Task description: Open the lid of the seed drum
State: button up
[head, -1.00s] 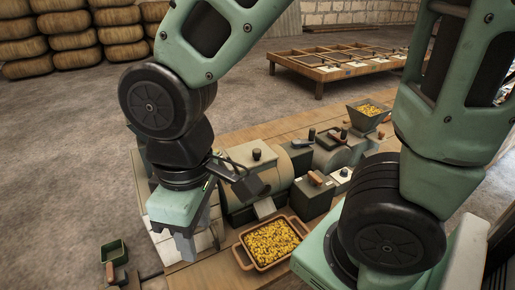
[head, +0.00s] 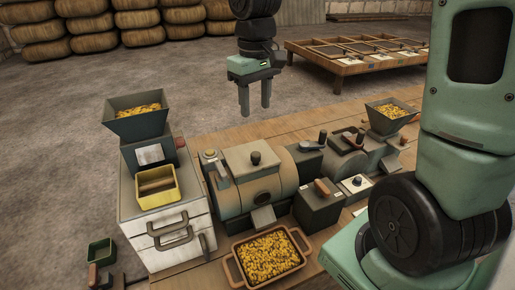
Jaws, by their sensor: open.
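The seed drum (head: 287,170) lies on its side on the wooden bench, a dull metal cylinder with an open-looking chute at its front. My gripper (head: 255,112) is open and empty, fingers pointing down. In the picture it hangs above and a little behind the lid, apart from it; its exact height over the drum is hard to tell.
A tray of yellow seeds (head: 238,248) stands in front of the drum. A drawer cabinet (head: 130,205) with a dark hopper (head: 138,127) stands at left. A lever box (head: 318,208) and a second machine (head: 345,140) stand at right. Air above the lid looks clear.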

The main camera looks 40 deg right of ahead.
aim_at(255, 153)
notch_tip(255, 153, down, 14)
jog(key=shift+f, duration=0.1)
dwell(0.4)
grip_shut()
